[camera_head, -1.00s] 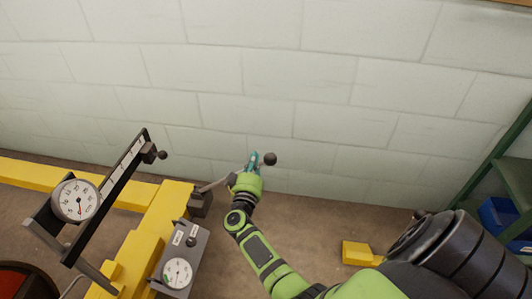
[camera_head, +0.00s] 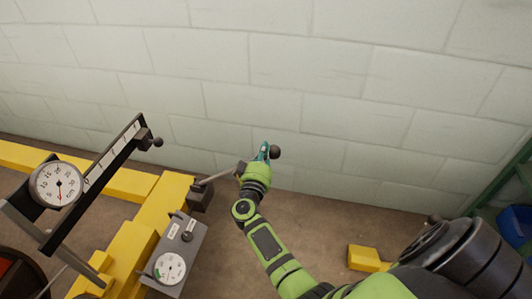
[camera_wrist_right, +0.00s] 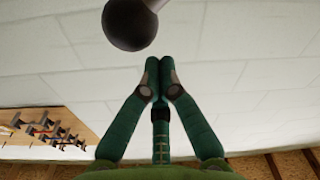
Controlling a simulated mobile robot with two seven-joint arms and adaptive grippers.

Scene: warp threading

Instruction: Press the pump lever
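The pump lever is a thin grey rod (camera_head: 217,177) rising to the right from a dark block on the yellow frame. A dark round knob (camera_head: 275,152) appears at its far end. My right gripper (camera_head: 264,151) is beside the knob and overlaps the lever's outer part. In the right wrist view its green fingers (camera_wrist_right: 158,78) meet at their tips with nothing seen between them. The knob (camera_wrist_right: 130,24) shows just beyond and left of the tips, apart from them in the picture. Contact with the rod cannot be told. My left gripper is out of view.
A grey box with a dial (camera_head: 170,268) sits beside the yellow frame (camera_head: 155,222). A large round gauge (camera_head: 58,185) and a slanted scale beam (camera_head: 115,155) stand left. A white block wall (camera_head: 330,90) is behind. A yellow block (camera_head: 364,258) lies on the floor.

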